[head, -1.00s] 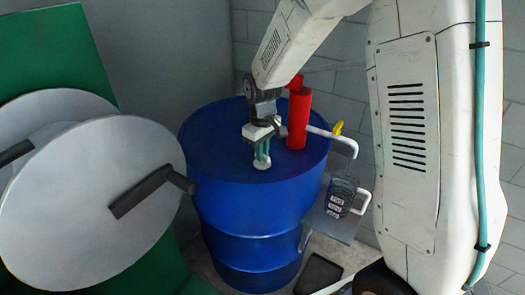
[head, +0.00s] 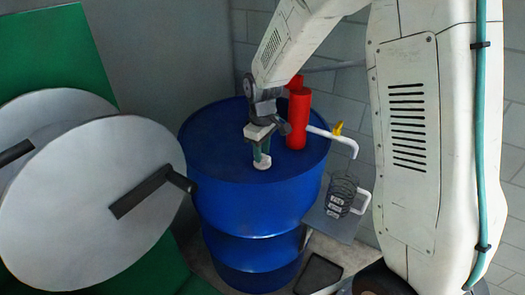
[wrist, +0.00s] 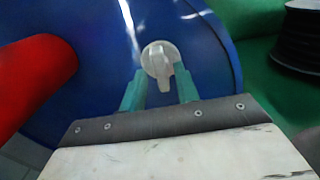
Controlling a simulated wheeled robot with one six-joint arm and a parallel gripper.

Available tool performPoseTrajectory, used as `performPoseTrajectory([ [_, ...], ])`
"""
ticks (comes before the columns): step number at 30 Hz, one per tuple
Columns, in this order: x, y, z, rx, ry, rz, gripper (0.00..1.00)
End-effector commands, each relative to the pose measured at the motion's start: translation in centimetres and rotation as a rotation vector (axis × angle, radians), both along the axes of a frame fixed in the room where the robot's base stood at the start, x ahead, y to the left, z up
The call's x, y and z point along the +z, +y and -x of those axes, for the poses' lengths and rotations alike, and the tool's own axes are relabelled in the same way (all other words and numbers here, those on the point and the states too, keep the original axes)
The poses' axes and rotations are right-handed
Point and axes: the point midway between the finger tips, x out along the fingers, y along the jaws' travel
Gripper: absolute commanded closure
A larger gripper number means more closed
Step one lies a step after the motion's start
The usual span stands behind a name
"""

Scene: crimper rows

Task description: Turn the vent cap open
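The vent cap (head: 262,163) is a small pale round cap with a raised grip bar, on the top of the blue drum (head: 225,150). In the wrist view the cap (wrist: 158,47) sits just beyond my fingertips, its bar pointing roughly toward my gripper. My gripper (head: 262,150) points down over the cap. In the wrist view its two teal fingers (wrist: 160,72) stand apart, one on each side of the bar, with gaps visible. Whether the fingertips touch the cap's rim cannot be told.
A clear jug (head: 341,192) with a white handle stands on a grey shelf (head: 326,224) beside the drum. A large grey reel (head: 90,200) stands at left.

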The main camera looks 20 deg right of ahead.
Motion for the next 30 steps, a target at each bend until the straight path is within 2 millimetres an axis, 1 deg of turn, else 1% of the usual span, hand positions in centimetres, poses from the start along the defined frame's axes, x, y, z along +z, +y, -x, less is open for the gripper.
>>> performPoseTrajectory([
  [7,-0.1,0.0,0.1,-0.001,0.005,0.000,0.65],
  [10,0.2,0.0,0.1,-0.001,0.004,0.000,0.65],
  [14,1.9,0.0,0.1,-0.001,0.001,0.000,0.65],
  [18,4.4,0.0,0.0,-0.001,0.000,0.000,0.65],
  [22,6.4,0.0,0.0,-0.001,0.001,0.001,0.65],
  [25,7.2,0.0,0.1,-0.001,0.002,0.000,0.65],
  [30,7.7,0.0,0.1,-0.001,0.004,0.000,0.65],
])
